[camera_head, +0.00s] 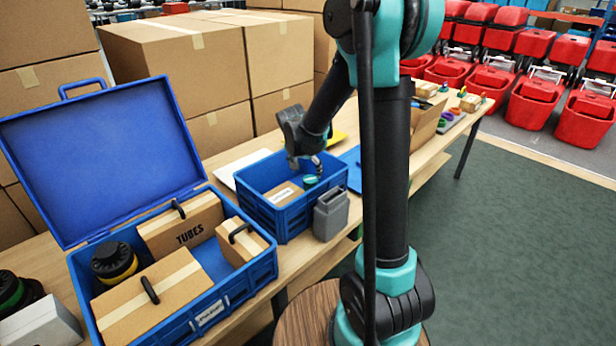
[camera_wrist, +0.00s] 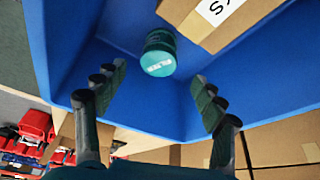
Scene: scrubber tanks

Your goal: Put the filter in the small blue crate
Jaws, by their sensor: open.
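The filter is a small teal cylinder (camera_head: 310,180) with a lettered end, inside the small blue crate (camera_head: 283,222) beside a labelled cardboard box. In the wrist view the filter (camera_wrist: 158,54) lies against or very near that box, on the blue crate (camera_wrist: 105,60) floor. My gripper (camera_head: 307,163) is over the crate, just above the filter. In the wrist view my gripper (camera_wrist: 158,95) has its two fingers wide apart with nothing between them, and the filter is beyond the fingertips. In the head view the gripper partly hides the crate's inside.
A large open blue case (camera_head: 235,285) with cardboard boxes and a black-and-yellow round part stands at left. A grey container (camera_head: 331,214) is at the small crate's front side. Cardboard boxes (camera_head: 175,65) are stacked behind the table.

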